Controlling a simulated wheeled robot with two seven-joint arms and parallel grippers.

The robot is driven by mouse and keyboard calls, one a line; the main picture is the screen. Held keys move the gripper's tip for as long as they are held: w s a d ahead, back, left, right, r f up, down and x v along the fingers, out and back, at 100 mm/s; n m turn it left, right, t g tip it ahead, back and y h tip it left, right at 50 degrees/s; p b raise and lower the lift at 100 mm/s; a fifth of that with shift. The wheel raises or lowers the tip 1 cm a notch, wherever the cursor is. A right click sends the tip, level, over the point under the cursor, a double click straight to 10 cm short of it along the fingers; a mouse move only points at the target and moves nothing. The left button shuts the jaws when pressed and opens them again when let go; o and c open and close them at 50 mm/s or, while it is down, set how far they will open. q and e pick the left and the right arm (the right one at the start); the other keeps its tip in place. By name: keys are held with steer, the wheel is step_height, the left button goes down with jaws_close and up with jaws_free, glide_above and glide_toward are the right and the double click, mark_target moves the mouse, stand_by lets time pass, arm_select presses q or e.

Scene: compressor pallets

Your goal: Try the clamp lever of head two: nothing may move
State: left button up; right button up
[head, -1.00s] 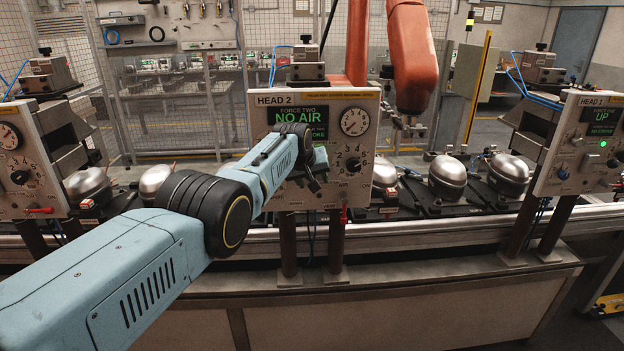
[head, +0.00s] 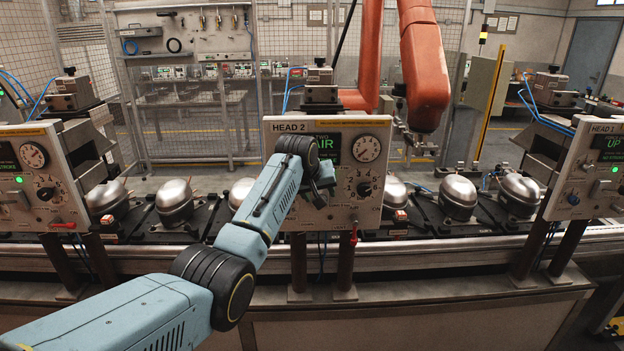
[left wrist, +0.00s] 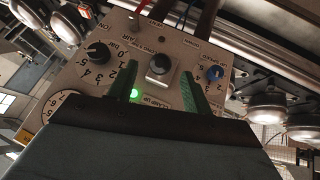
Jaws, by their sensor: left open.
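The HEAD 2 panel (head: 282,215) stands mid-picture in the head view, its display partly hidden by my arm; "AIR" still shows. My left gripper (head: 324,192) is in front of its lower left part. In the left wrist view my left gripper (left wrist: 159,76) has its two green fingers apart, one on each side of a dark lever with a grey tip (left wrist: 158,65). I cannot tell whether they touch it. A lit green lamp (left wrist: 135,93) beside the lettering "CLAMP UP" is close by. My right gripper is in neither view.
The panel also carries a black dial knob (left wrist: 97,53), a blue knob (left wrist: 214,73) and a red-handled valve (head: 354,233) below. Compressors (head: 459,196) line the conveyor behind. An orange robot arm (head: 425,70) hangs behind the panel. HEAD 1 panel (head: 590,180) is at right.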

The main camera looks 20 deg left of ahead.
arm_select(q)
steer(key=v, duration=0.6)
steer(key=shift+s+r+b, duration=0.2)
steer(key=shift+b, duration=0.15)
